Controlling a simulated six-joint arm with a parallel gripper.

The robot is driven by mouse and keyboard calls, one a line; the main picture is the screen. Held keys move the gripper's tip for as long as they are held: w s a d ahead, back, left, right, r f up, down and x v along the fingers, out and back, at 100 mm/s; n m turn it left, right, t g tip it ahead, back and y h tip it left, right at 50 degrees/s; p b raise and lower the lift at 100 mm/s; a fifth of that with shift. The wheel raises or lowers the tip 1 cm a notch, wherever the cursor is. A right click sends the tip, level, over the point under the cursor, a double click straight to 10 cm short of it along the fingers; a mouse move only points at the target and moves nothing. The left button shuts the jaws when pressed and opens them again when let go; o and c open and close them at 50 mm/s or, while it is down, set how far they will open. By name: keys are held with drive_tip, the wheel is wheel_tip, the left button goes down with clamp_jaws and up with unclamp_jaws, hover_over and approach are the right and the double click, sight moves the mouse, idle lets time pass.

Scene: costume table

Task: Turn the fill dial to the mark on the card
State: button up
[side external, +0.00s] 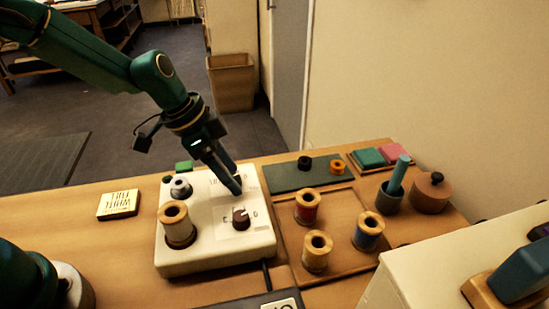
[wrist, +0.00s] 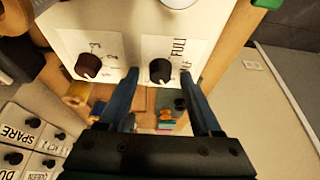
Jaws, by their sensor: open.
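The white machine box (side external: 215,252) stands on the table with two dials on its top. The black fill dial (wrist: 160,70) sits on a label plate reading FULL, with a partly covered word beside it. In the side view that dial is mostly hidden behind my fingers. My gripper (wrist: 160,76) is open, its fingertips on either side of the black dial in the wrist view; I cannot tell whether they touch it. It reaches down over the box in the side view (side external: 236,187). A card (side external: 118,204) with upside-down writing, seemingly WIND and FULL, lies left of the box.
A dark red dial (wrist: 88,65) with numbers is beside the black one. Wooden spools (side external: 175,222) stand on the box and on a tray (side external: 340,262) at right. A green mat (side external: 285,180) lies behind. Labelled drawers (wrist: 14,140) show in the wrist view.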

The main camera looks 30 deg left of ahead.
clamp_jaws()
drive_tip(key=shift+n, duration=0.4)
drive_tip(key=n+y, duration=0.1)
drive_tip(key=n, duration=0.1)
drive_tip(key=n+t+y, duration=0.1)
drive_tip(key=n, duration=0.1)
drive_tip(key=shift+d+n, duration=0.2)
drive_tip(key=shift+n, duration=0.2)
drive_tip(key=n+y, duration=0.1)
drive_tip(key=n, duration=0.2)
drive_tip(key=n+y, duration=0.1)
drive_tip(key=n, duration=0.2)
drive_tip(key=shift+d+n, duration=0.15)
drive_tip(key=shift+n, duration=0.15)
drive_tip(key=n+y, duration=0.1)
drive_tip(key=n, duration=0.2)
drive_tip(key=n+g+y, duration=0.1)
drive_tip(key=n, duration=0.2)
drive_tip(key=shift+d+y, duration=0.15)
drive_tip(key=shift+y, duration=0.15)
drive_tip(key=n+g, duration=0.1)
drive_tip(key=n, duration=0.2)
drive_tip(key=n+g, duration=0.1)
drive_tip(key=n, duration=0.1)
drive_tip(key=shift+w+n+y, duration=0.1)
drive_tip(key=shift+n+y, duration=0.3)
